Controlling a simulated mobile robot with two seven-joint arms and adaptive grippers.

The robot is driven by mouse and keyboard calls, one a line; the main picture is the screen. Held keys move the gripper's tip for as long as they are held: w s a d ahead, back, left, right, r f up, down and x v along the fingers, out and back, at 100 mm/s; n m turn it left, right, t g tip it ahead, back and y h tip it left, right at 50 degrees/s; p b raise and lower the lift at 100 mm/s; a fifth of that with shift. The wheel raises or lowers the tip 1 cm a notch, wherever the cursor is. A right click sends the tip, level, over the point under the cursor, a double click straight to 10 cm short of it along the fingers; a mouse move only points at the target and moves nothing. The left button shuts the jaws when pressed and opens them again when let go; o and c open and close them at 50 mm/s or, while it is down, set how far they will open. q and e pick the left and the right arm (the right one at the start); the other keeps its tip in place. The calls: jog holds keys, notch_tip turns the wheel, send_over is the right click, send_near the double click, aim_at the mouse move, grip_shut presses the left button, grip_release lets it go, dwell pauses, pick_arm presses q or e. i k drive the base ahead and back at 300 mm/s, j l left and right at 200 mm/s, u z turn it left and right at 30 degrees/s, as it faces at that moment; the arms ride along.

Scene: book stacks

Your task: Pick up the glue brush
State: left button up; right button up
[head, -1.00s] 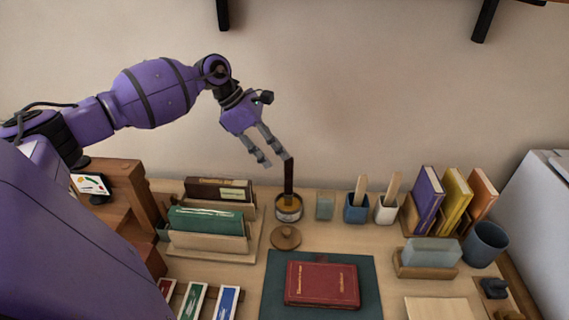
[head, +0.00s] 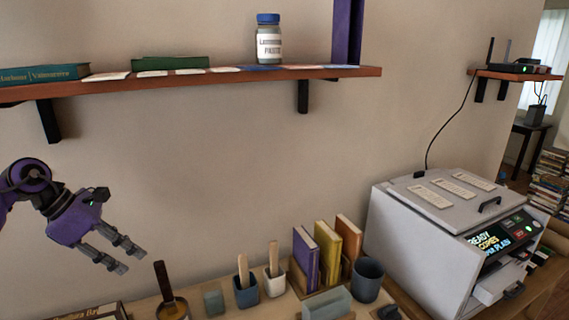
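A dark brown upright handle, apparently the glue brush (head: 163,281), stands in a tin (head: 174,311) at the bottom left, tilted slightly. The tin is cut off by the frame's lower edge, and the brush's lower end is hidden inside it. My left gripper (head: 131,261) is just up and left of the handle's top, its two grey fingers pointing down and right. A gap shows between the fingers and nothing is in them. The handle appears outside the gripper. My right gripper is out of view.
Right of the tin stand a small glass (head: 214,301), a blue cup (head: 246,292) and a white cup (head: 273,284) with wooden sticks. Upright books (head: 328,250), a dark cup (head: 368,279) and a copier (head: 445,245) lie further right. A wall shelf (head: 200,79) hangs above.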

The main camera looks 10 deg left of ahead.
aim_at(166, 289)
jog(key=k+l, duration=0.8)
jog(key=l, duration=0.1)
